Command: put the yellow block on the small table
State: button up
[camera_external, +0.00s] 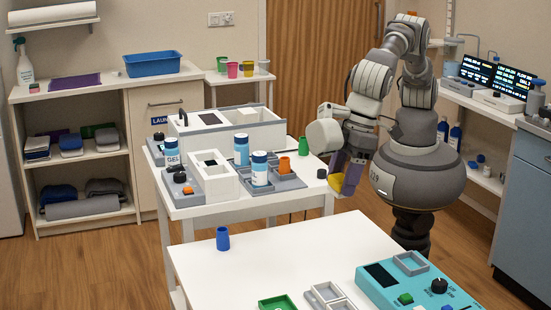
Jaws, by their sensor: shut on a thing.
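My gripper (340,178) hangs at the end of my bent arm, just past the right end of the white equipment table (300,190). It points down and is shut on the yellow block (336,182), which shows only in part at its fingertips. A small white table (245,77) with coloured cups stands at the back, left of the wooden door. Another white table (235,262) stands in the foreground. I cannot tell which of these is the small table.
The foreground table bears a blue cup (222,238), a green tray (277,303) and a teal device (410,283). Its middle is clear. Shelves with screens stand right.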

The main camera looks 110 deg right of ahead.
jog(key=shift+s+a+f, duration=0.1)
jog(key=shift+s+a, duration=0.1)
jog(key=shift+a, duration=0.25)
jog(key=shift+s+a, duration=0.2)
jog(key=shift+a, duration=0.25)
send_over(338, 282)
jog(key=s, duration=0.1)
notch_tip(338, 282, down, 10)
notch_tip(338, 282, down, 11)
jog(key=b, duration=0.3)
jog(key=shift+f+b, duration=0.15)
jog(key=shift+b, duration=0.25)
jog(key=shift+f, duration=0.2)
jog(key=o, duration=1.1)
jog(key=shift+r, duration=0.1)
